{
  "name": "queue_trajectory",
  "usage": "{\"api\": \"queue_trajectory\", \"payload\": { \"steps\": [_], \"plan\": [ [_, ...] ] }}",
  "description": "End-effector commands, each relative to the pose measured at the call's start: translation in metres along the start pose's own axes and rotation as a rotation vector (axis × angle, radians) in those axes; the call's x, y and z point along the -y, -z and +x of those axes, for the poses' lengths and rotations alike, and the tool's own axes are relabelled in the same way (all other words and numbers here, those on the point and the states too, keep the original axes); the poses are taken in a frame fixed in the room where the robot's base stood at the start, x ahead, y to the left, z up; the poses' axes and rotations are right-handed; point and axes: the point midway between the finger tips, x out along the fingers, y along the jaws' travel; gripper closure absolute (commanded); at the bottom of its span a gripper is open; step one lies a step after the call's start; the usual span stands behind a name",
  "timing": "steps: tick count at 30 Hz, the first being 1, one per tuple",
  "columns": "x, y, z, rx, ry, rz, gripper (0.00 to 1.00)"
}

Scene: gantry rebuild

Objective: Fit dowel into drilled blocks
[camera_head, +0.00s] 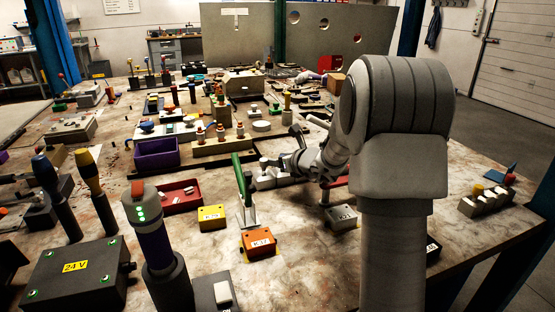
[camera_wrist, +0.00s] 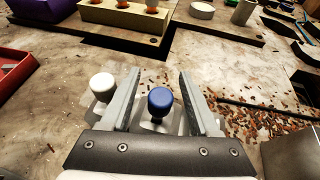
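My gripper (camera_wrist: 159,76) is open in the wrist view, with its two grey fingers apart. A blue round-topped knob (camera_wrist: 160,102) shows between the fingers; I cannot tell whether either finger touches it. A white knob (camera_wrist: 102,84) shows just outside the left finger. In the head view my gripper (camera_head: 268,174) is low over the middle of the table, beside a green upright piece (camera_head: 239,176). I cannot single out the dowel or the drilled blocks with certainty.
A purple bin (camera_head: 157,154) and a red tray (camera_head: 182,198) lie left of my gripper. A yellow box (camera_head: 211,217), an orange box (camera_head: 258,243) and a grey box (camera_head: 342,217) stand nearer. Brown chips litter the table right of the fingers. Bare tabletop shows at front right.

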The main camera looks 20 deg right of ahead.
Motion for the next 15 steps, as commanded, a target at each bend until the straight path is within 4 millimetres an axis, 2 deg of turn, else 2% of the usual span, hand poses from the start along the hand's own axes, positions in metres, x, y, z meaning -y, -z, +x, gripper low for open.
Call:
{"api": "queue_trajectory", "payload": {
  "steps": [8,11,15],
  "plan": [
    [0.0,0.0,-0.002,0.0,0.0,0.0,0.38],
    [0.001,-0.001,-0.011,-0.001,0.001,0.0,0.38],
    [0.001,-0.002,-0.036,0.001,0.002,-0.001,0.38]
  ]
}}
